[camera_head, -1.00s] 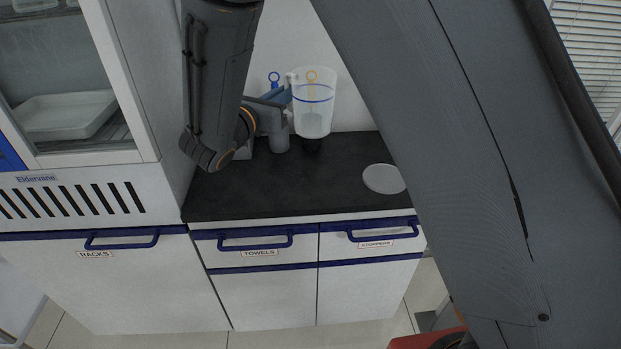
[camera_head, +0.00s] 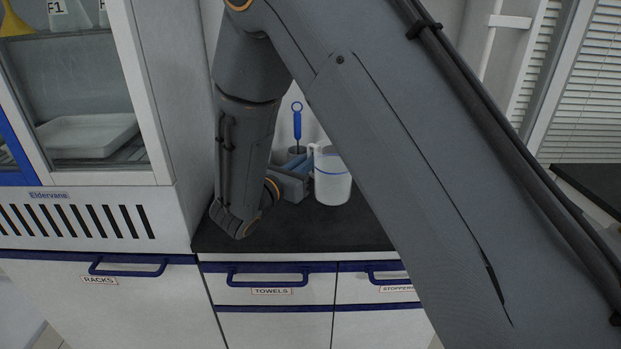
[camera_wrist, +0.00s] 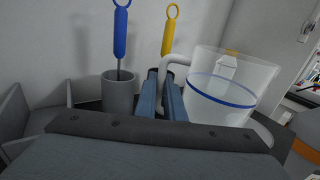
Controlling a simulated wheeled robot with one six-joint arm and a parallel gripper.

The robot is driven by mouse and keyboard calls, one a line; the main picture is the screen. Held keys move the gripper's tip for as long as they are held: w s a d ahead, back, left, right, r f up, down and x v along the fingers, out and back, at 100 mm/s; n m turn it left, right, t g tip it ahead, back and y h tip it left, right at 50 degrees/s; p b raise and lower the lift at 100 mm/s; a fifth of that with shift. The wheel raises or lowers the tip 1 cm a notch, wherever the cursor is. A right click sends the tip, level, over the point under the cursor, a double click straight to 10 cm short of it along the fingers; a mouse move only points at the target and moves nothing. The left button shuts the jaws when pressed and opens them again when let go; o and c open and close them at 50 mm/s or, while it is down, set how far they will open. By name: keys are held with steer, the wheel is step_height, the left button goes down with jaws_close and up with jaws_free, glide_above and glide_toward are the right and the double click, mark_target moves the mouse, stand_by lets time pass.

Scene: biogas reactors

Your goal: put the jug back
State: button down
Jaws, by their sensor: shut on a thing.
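The jug (camera_head: 332,182) is translucent white with a blue line around it. It is upright over the dark worktop at the back; I cannot tell whether its base touches the surface. In the wrist view the jug (camera_wrist: 228,92) is at the right, its handle at the fingers. My gripper (camera_head: 304,172) is shut on the jug's handle, to the left of its body. In the wrist view the two blue-grey fingers of my gripper (camera_wrist: 163,88) show around the lower handle. The jug's base is hidden in the wrist view.
A grey cup (camera_wrist: 119,96) holds a blue-handled tool (camera_wrist: 120,32) just left of the fingers. A yellow-handled tool (camera_wrist: 168,32) stands behind them. The worktop (camera_head: 300,232) is bare in front. A glass-fronted cabinet (camera_head: 160,90) stands left. My arm covers the right side.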

steer(key=shift+f+p, duration=0.3)
steer(key=shift+f, duration=1.85)
steer(key=shift+f, duration=0.15)
steer(key=c, duration=1.8)
jaws_free()
steer(key=shift+c, duration=0.2)
steer(key=b+v, duration=0.2)
steer(key=v, duration=1)
